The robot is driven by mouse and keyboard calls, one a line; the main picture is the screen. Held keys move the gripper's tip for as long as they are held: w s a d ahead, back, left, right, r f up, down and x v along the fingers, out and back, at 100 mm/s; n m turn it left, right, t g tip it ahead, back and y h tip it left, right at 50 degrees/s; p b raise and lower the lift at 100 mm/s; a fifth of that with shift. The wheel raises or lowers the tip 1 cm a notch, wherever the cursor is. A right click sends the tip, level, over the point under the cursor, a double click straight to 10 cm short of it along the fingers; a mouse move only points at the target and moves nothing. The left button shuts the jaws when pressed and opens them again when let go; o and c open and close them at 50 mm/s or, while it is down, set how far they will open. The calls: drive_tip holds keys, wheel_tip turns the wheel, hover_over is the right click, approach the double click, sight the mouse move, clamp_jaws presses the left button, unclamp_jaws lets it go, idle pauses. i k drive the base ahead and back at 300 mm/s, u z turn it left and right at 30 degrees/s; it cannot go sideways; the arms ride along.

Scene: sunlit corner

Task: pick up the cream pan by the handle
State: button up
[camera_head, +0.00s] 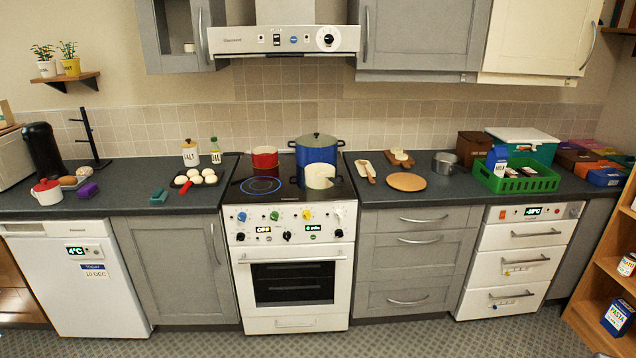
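A cream pan (320,177) stands upright on the right part of the black hob (285,195), in front of a large blue pot (332,150) with a lid. I cannot make out the cream pan's handle at this size. My gripper is not in view.
A red pot (265,157) stands at the back left of the hob, and a blue ring (260,185) shows at its front left. A dark pan with pale round items (196,178) lies left of the hob. A round wooden board (406,182) and grey saucepan (444,162) are to the right.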

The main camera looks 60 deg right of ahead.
sight(327, 180)
drive_tip(key=z, duration=0.1)
drive_tip(key=i, duration=0.95)
drive_tip(key=u, duration=0.05)
